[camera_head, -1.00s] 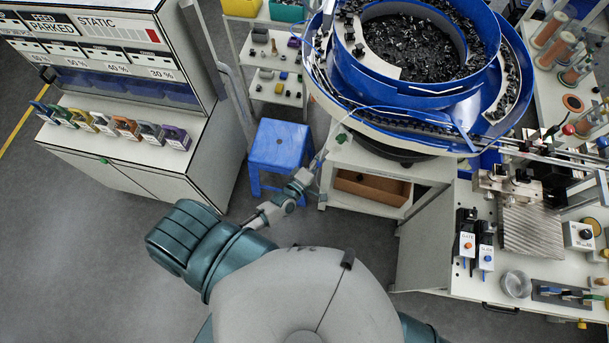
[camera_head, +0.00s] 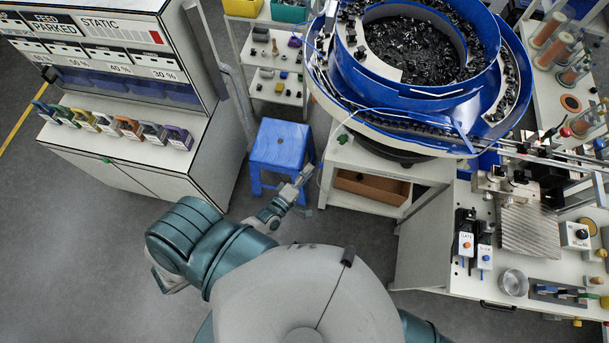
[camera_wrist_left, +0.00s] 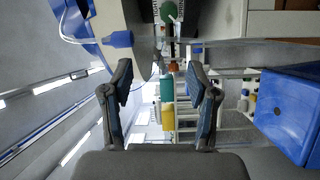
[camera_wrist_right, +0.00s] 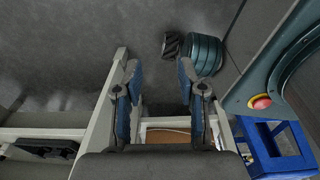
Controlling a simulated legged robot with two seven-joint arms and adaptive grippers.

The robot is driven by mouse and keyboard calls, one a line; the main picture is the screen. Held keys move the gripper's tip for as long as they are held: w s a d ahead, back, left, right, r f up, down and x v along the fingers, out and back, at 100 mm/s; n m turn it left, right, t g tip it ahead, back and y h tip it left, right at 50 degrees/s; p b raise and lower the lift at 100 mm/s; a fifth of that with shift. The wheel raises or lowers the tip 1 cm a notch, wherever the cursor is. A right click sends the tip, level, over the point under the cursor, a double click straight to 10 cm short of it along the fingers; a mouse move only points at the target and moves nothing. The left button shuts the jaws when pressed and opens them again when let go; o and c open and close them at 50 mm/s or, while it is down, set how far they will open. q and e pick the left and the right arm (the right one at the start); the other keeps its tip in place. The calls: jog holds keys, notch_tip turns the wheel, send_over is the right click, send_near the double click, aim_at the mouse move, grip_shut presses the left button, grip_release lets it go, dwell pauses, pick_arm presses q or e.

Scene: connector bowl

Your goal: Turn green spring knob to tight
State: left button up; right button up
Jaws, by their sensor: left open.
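A green knob (camera_head: 343,138) sits at the front left of the bowl feeder's stand, below the blue bowl. A green round knob (camera_wrist_left: 169,10) also shows at the top of the left wrist view, ahead of the fingers and beside a marked scale. My left gripper (camera_head: 305,174) is between the blue stool and the stand, apart from the knob. In the left wrist view its fingers (camera_wrist_left: 160,78) are spread with nothing between them. My right gripper (camera_wrist_right: 160,73) is open and empty in the right wrist view; I cannot make it out in the head view.
The blue stool (camera_head: 281,146) stands close left of my left gripper. The blue bowl feeder (camera_head: 398,90) overhangs the stand, with a brown box (camera_head: 372,187) on its shelf. A cabinet (camera_head: 150,178) stands at left. Grey floor lies open in front of it.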

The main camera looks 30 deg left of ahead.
pick_arm(q)
jog(key=s+a, duration=0.1)
jog(key=s, duration=1.2)
jog(key=shift+s, duration=0.3)
pick_arm(e)
jog(key=shift+a+r, duration=0.25)
jog(key=shift+a, duration=0.35)
pick_arm(q)
jog(key=shift+a, duration=0.35)
pick_arm(e)
jog(key=shift+a, duration=0.2)
